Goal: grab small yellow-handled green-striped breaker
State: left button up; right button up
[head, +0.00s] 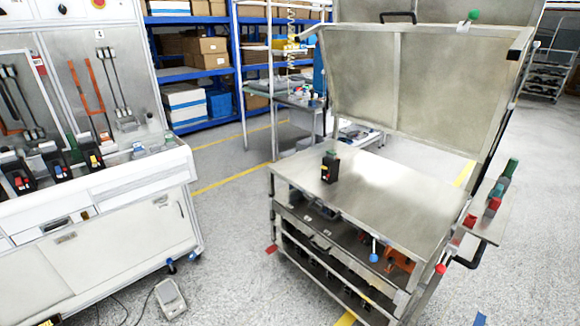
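A small dark breaker (330,167) stands upright on the steel top of the cart (385,192), near its back left part. It has a green band on top and a small yellow part on its front. Other dark breakers stand on the test bench at the left, one with a red and yellow part (94,160) and one with a green part (72,146); their stripes and handles are too small to tell surely. Neither of my grippers shows in the head view.
The cart has a raised steel back panel (410,90), lower shelves with parts, and a right side ledge with green and red items (495,195). The white test bench (100,225) stands left. A small scale-like device (170,299) and cables lie on the floor between them.

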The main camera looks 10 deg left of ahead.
aim_at(331, 161)
jog(key=i+j+u, duration=0.15)
jog(key=i, duration=0.4)
jog(key=i+j+u, duration=0.1)
jog(key=i+j, duration=0.15)
jog(key=i, duration=0.3)
jog(key=i+j+u, duration=0.15)
jog(key=i, duration=0.4)
